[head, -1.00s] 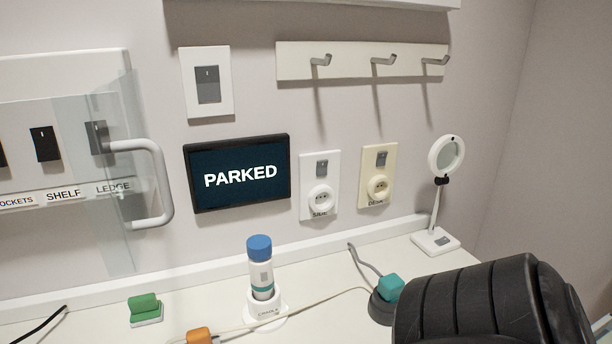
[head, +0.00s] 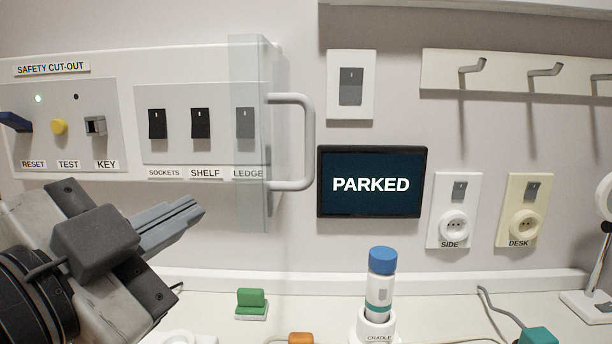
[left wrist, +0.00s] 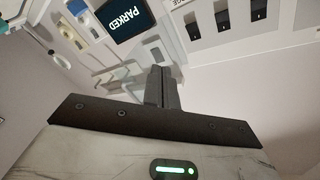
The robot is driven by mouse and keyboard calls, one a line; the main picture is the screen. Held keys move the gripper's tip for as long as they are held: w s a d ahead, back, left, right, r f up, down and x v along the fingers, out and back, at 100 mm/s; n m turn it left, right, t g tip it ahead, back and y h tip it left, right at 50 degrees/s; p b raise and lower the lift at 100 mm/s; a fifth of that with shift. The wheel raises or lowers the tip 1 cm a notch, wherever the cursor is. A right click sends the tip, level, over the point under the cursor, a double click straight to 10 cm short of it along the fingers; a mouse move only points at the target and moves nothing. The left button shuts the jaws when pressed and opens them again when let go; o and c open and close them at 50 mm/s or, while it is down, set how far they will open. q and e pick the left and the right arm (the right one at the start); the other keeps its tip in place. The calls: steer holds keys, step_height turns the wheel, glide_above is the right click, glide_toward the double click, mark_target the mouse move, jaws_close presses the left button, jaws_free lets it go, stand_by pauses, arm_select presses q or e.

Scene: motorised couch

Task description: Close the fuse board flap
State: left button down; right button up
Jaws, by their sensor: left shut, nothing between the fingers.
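My left gripper (head: 198,212) is in front of and below the switches, left of the flap, apart from the handle in the picture. Its fingers are together and empty; they also show in the left wrist view (left wrist: 163,88). My right gripper is not in view.
A screen reading PARKED (head: 371,184) is right of the handle. Below, the white ledge (head: 210,326) holds a green block (head: 251,301), a blue-capped bottle (head: 381,285) in a cradle, an orange piece (head: 301,338) and a teal plug (head: 538,336). Hooks (head: 545,70) are at upper right.

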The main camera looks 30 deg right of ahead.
arm_select(q)
steer(key=s+d+r+m+g+h, duration=0.1)
steer(key=s+d+r+m+g, duration=0.15)
steer(key=s+m, duration=0.35)
steer(key=s+d+r+m+g+h, duration=0.1)
steer(key=s+d+r+m, duration=0.2)
steer(key=s+m, duration=0.3)
steer(key=w+d+p, duration=0.2)
steer(key=w+d, duration=0.3)
steer(key=w, duration=0.2)
steer(key=shift+d, duration=0.35)
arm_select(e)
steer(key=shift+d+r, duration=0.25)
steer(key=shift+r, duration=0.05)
arm_select(q)
steer(key=shift+w, duration=0.1)
steer(key=shift+a+r, duration=0.1)
steer(key=shift+a, duration=0.05)
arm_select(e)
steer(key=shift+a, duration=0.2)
